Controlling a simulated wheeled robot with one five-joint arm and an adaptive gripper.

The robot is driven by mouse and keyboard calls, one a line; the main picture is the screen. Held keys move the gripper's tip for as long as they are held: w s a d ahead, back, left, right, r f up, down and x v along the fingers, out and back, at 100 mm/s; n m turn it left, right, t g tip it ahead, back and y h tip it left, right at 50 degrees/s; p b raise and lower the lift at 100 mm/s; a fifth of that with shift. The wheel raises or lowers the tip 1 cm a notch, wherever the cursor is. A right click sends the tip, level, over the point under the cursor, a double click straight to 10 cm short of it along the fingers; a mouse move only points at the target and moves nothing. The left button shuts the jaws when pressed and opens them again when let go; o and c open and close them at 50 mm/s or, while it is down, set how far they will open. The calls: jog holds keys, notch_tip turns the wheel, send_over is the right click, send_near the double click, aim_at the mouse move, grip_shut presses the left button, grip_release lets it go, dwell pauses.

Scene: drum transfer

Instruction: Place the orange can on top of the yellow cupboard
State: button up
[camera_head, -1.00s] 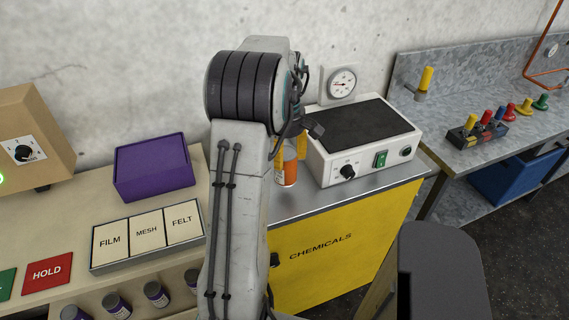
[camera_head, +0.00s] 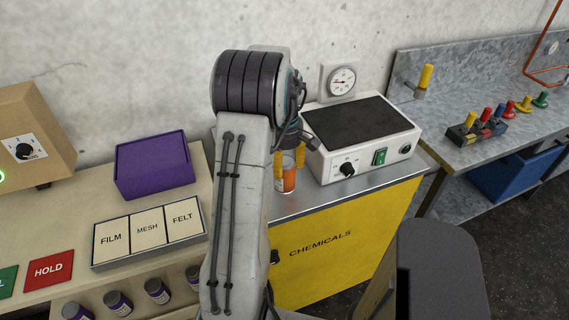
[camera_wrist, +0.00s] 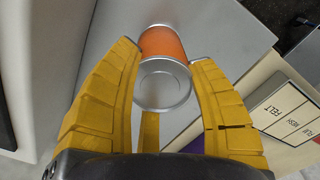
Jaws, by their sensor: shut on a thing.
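The orange can (camera_head: 289,181) is upright at the grey top of the yellow cupboard (camera_head: 345,245), which is marked CHEMICALS. My gripper (camera_head: 288,166) reaches down over it with a yellow finger on each side and is shut on it. In the wrist view the can (camera_wrist: 164,44) sits between the fingertips of my gripper (camera_wrist: 166,58), its round silver end facing the camera. I cannot tell whether the can's base touches the cupboard top. My arm hides the left part of the cupboard.
A white hot plate (camera_head: 363,139) stands close to the right of the can, with a gauge (camera_head: 342,81) behind. To the left are a purple box (camera_head: 153,166) and a FILM, MESH, FELT tray (camera_head: 148,232). The cupboard top's front strip is clear.

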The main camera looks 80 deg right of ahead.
jog(key=o, duration=1.2)
notch_tip(320, 180, up, 12)
jog(key=w+a+r+h, duration=0.1)
jog(key=w+a+r, duration=0.2)
jog(key=w+a, duration=0.75)
jog(key=w+a+r+n+t, duration=0.1)
jog(key=w+a+t, duration=0.1)
jog(key=w+a, duration=0.75)
jog(key=shift+s+a+f+n+t+y, duration=0.15)
jog(key=shift+s+a+f+t, duration=0.5)
jog(key=shift+a, duration=3.2)
jog(key=shift+s+a+f+n+t+y, duration=0.15)
jog(key=shift+s+a+f, duration=1)
jog(key=shift+a, duration=2.7)
jog(key=shift+s+a+f+n+t+y, duration=0.15)
jog(key=shift+s+a+f+t, duration=0.25)
jog(key=shift+s+a, duration=2.25)
